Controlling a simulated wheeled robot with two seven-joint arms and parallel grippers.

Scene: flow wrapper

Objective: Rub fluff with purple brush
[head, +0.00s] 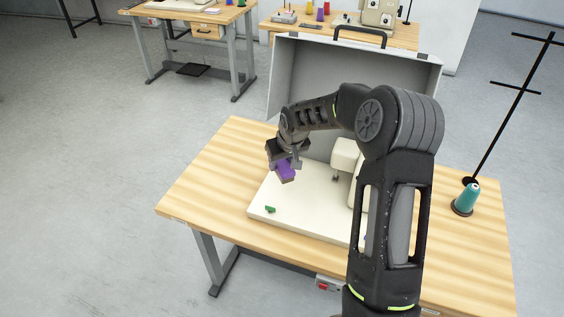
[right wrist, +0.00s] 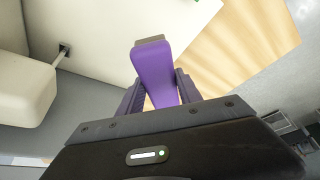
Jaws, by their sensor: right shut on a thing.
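The purple brush (head: 286,170) is held by my right gripper (head: 283,160), in the head view above the left part of the cream machine bed. In the right wrist view the purple brush (right wrist: 155,75) sticks out from between the jaws of the right gripper (right wrist: 158,98), with a grey-brown end at its tip. A small green piece of fluff (head: 270,209) lies on the machine bed near its front left corner. The brush is above and apart from it. A green bit (right wrist: 196,2) also shows at the top edge of the right wrist view. My left gripper is not seen.
The cream sewing machine (head: 345,155) stands on the wooden table (head: 200,185), partly hidden by my right arm. A grey open case or panel (head: 300,70) stands behind it. A teal thread cone (head: 466,199) and a black stand (head: 515,105) are at the right. The table's left end is clear.

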